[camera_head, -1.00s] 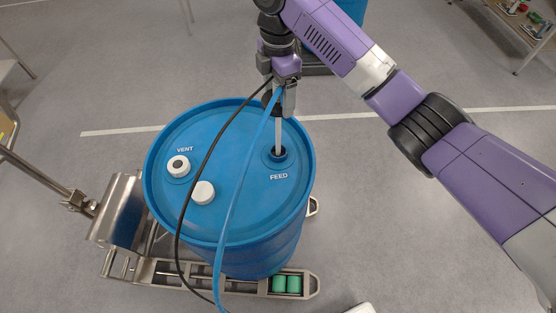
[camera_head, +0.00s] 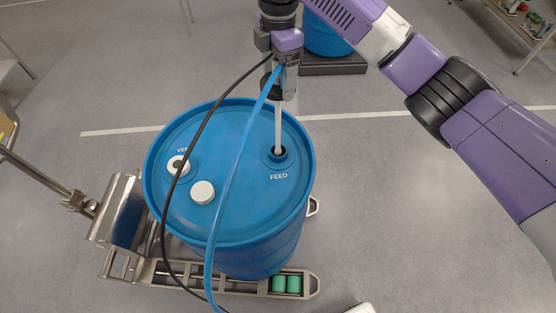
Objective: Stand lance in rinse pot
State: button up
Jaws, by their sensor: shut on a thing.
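The lance is a pale straight tube (camera_head: 278,127) that hangs from my gripper (camera_head: 280,88) and runs down into the FEED opening (camera_head: 278,155) of a blue drum (camera_head: 240,183). Its lower end is hidden inside the drum. My gripper is shut on the lance's upper part, above the far right of the drum lid. A blue hose (camera_head: 234,180) and a black cable (camera_head: 193,155) run from the lance's head down across the lid. I cannot make out a rinse pot in this view.
The VENT opening (camera_head: 178,166) and a loose-looking white cap (camera_head: 203,192) are on the lid. The drum stands on a steel pallet truck (camera_head: 190,278) with green rollers (camera_head: 286,284). Another blue drum (camera_head: 328,38) stands behind on a dark base.

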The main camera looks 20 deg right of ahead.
jog(key=shift+r, duration=3.75)
